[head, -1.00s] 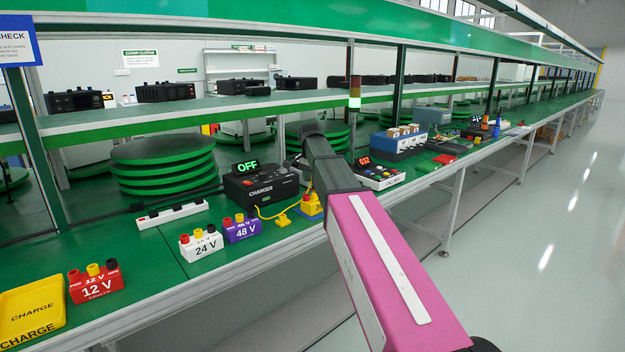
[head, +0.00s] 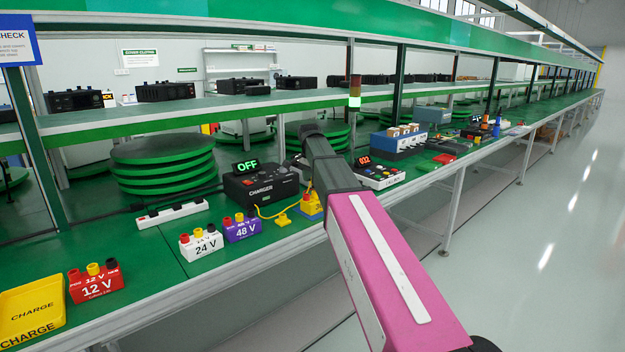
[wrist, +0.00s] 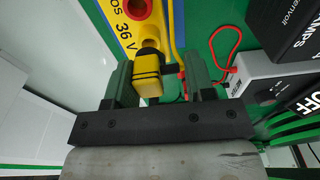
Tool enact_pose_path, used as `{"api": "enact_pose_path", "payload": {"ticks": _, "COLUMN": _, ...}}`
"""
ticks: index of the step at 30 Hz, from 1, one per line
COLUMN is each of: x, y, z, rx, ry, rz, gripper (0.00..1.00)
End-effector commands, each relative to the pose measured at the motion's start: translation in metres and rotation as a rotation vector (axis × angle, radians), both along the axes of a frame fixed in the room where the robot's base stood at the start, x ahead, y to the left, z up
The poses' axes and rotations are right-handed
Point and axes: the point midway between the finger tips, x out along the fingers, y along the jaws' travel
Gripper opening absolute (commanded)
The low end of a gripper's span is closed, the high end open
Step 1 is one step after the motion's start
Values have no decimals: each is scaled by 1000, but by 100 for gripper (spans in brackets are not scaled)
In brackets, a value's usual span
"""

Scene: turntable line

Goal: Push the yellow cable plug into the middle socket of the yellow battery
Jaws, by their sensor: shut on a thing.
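The yellow battery (wrist: 157,16), marked POS 36 V, is at the top of the wrist view with its red socket (wrist: 137,8) showing. In the head view the battery (head: 311,205) is partly hidden behind my arm. My gripper (wrist: 156,72) is shut on the yellow cable plug (wrist: 148,78), a yellow body with black bands.
A charger (head: 258,187) reading OFF stands behind the battery. A purple 48 V battery (head: 242,229), a white 24 V battery (head: 201,243) and a red 12 V battery (head: 97,283) stand to the left. A small yellow piece (head: 283,220) lies on the bench. A yellow tray (head: 32,312) is at far left.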

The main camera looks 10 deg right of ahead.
Motion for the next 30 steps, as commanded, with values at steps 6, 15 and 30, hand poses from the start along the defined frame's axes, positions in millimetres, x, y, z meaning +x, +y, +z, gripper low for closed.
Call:
{"api": "enact_pose_path", "payload": {"ticks": 6, "x": 0, "y": 0, "z": -1, "rx": 0, "ry": 0, "rz": 0, "gripper": 12}}
{"api": "enact_pose_path", "payload": {"ticks": 15, "x": 0, "y": 0, "z": -1, "rx": 0, "ry": 0, "rz": 0, "gripper": 12}}
{"api": "enact_pose_path", "payload": {"ticks": 30, "x": 0, "y": 0, "z": -7, "rx": 0, "ry": 0, "rz": 0, "gripper": 12}}
